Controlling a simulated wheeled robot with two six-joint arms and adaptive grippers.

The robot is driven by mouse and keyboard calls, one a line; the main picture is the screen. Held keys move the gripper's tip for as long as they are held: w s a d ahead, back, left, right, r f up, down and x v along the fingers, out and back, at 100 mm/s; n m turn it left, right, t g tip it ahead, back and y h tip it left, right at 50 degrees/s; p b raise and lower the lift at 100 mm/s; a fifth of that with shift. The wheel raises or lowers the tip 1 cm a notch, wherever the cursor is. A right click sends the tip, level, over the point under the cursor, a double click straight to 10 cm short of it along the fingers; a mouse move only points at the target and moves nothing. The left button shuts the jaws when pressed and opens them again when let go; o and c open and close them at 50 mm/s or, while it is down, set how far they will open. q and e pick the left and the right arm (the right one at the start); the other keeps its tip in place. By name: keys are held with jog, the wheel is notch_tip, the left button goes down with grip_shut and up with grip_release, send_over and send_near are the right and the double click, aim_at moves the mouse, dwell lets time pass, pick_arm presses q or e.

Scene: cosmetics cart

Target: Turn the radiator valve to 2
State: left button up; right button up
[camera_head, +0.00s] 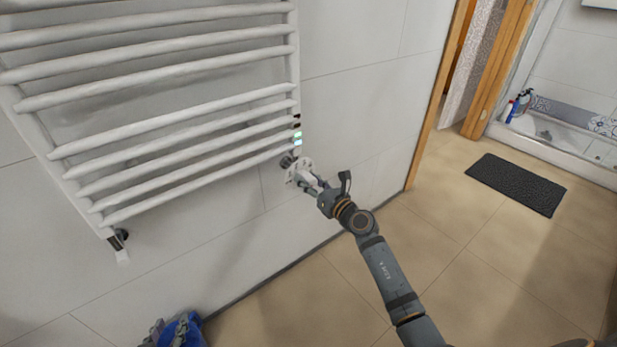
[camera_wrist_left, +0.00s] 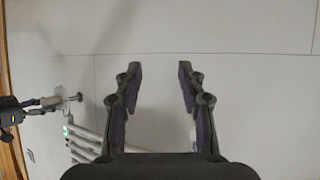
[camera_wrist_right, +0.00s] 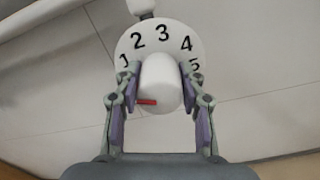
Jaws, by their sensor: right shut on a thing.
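The radiator valve in the right wrist view has a white dial (camera_wrist_right: 190,27) marked with the numbers 1 to 5 and a white knob (camera_wrist_right: 160,72) in front. A red mark sits low on the knob's left side, below the number 1. My right gripper (camera_wrist_right: 158,80) is shut on the knob, one finger on each side. In the head view, my right gripper (camera_head: 307,182) is at the valve below the radiator's right end. My left gripper (camera_wrist_left: 158,72) is open and empty, facing the bare wall.
The white ladder radiator (camera_head: 160,120) fills the upper left of the head view, with a second fitting (camera_head: 121,245) under its left end. A wooden door frame (camera_head: 440,90) stands to the right. A dark mat (camera_head: 516,184) lies on the open tiled floor.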

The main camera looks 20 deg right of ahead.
jog(key=shift+m+p, duration=0.35)
jog(key=shift+m, duration=0.05)
pick_arm(q)
jog(key=s+d+f+g+p, duration=0.1)
jog(key=s+f+g, duration=0.6)
jog(key=s+f, duration=0.4)
pick_arm(e)
jog(key=shift+m, duration=0.6)
jog(key=shift+r+m+p, duration=0.15)
jog(key=shift+m+p, duration=0.55)
jog(key=shift+p, duration=0.1)
jog(key=shift+d+m+p, duration=0.1)
jog(key=shift+m+p, duration=0.65)
jog(key=shift+m, duration=0.25)
jog(key=m+p, duration=0.2)
jog(key=shift+m, duration=0.4)
pick_arm(q)
notch_tip(320, 180, up, 8)
jog(key=s+a+g, duration=0.2)
jog(key=g, duration=0.1)
jog(key=shift+s+a+g+y+p, duration=0.2)
jog(key=shift+s+g+y+p, duration=0.1)
jog(key=shift+p, duration=0.15)
pick_arm(e)
jog(key=shift+f+m, duration=0.3)
jog(key=shift+m, duration=0.6)
pick_arm(q)
jog(key=shift+s, duration=0.1)
pick_arm(e)
jog(key=o, duration=1.1)
